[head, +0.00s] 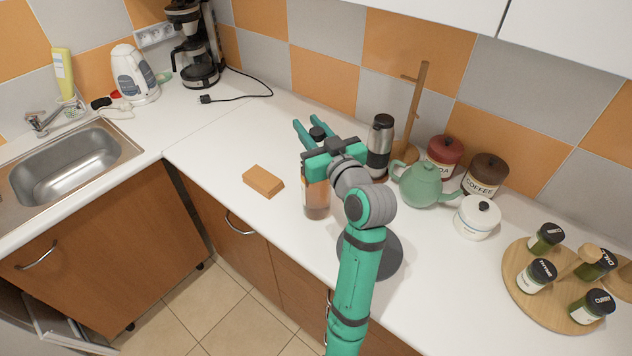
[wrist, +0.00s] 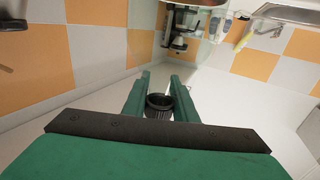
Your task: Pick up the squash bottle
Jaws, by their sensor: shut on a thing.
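The squash bottle (head: 316,198) is clear with brownish-orange liquid and a black cap, and it is upright over the counter near the front edge. My gripper (head: 311,121) reaches across its top, with the green fingers on either side of the cap. My gripper is shut on the bottle. In the wrist view the black ribbed cap (wrist: 160,103) shows between the two fingers (wrist: 160,76). My gripper and wrist hide the bottle's upper body in the head view. I cannot tell whether its base touches the counter.
An orange-brown block (head: 263,181) lies left of the bottle. A steel flask (head: 380,146), wooden stand (head: 416,105), green teapot (head: 421,184), red canister (head: 444,157), coffee canister (head: 485,175) and white pot (head: 477,217) stand to the right. The counter behind the block is clear.

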